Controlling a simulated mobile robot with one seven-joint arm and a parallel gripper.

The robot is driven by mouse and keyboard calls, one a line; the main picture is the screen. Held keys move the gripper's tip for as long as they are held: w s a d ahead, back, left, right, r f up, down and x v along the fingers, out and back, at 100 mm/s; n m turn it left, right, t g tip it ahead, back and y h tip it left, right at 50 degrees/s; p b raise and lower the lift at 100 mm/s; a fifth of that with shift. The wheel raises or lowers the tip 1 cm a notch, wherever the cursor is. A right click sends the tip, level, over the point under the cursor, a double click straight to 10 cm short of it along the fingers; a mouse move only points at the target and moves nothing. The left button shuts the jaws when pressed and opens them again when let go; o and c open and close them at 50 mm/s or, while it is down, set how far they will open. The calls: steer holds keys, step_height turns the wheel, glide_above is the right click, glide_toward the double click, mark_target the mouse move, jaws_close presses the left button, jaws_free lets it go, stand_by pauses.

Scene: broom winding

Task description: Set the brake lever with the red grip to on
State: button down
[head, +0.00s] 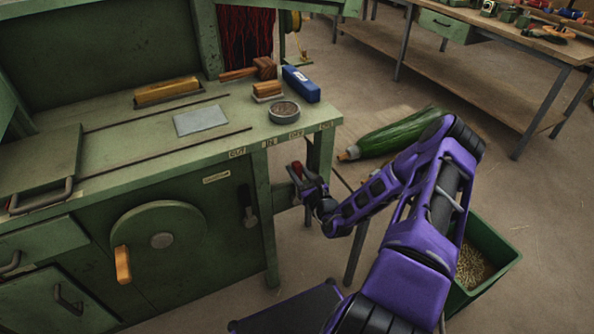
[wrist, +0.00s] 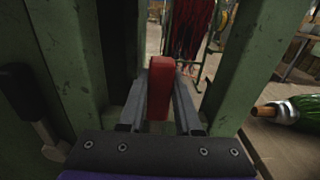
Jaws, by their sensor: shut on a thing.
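The brake lever's red grip (head: 297,168) stands at the right end of the green machine, just below the table edge. In the wrist view the red grip (wrist: 160,88) stands upright between the two grey fingers. My gripper (head: 301,176) is shut on it, and the same gripper fills the middle of the wrist view (wrist: 160,100). The lever's lower part and pivot are hidden behind my gripper. I cannot read any on or off mark for the lever.
A second lever with a black handle (head: 246,200) is on the machine's front, left of my gripper. A hand wheel (head: 158,240) is further left. A green bin (head: 490,262) stands at the right.

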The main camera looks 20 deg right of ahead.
steer(key=shift+d+m, duration=0.4)
steer(key=shift+d, duration=0.1)
steer(key=shift+d+f+m+p, duration=0.25)
steer(key=shift+d+f+m, duration=0.05)
steer(key=shift+d+m, duration=0.65)
steer(key=shift+d+f+m+p, duration=0.2)
steer(key=shift+d+f+m, duration=0.05)
steer(key=shift+d+m, duration=0.65)
steer(key=c, duration=0.6)
jaws_free()
steer(key=shift+r, duration=0.1)
steer(key=s+p, duration=0.1)
steer(key=s, duration=1.6)
steer(key=shift+s+d, duration=0.2)
steer(key=shift+d, duration=0.15)
